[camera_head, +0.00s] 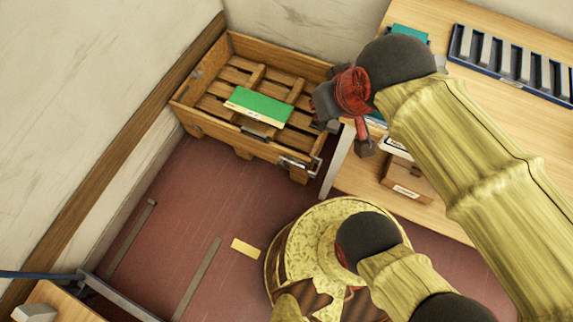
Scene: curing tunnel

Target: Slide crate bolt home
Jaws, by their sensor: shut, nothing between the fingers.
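A wooden slatted crate (186,98) stands on the floor against the back wall, open at the top. A metal bolt (297,163) is fixed at the right end of its front side. I cannot tell at this size how far it is slid. My gripper (327,106), red and dark grey, is shut and empty. In the picture it is above and to the right of the bolt, over the crate's right edge, apparently apart from the bolt. The gripper hides part of the crate's right side.
A green and cream box (259,105) lies across the crate. A wooden table (440,120) stands close on the right, with a blue rack (510,62) and a small brown box (408,180). Red floor (185,225) is open in front of the crate.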

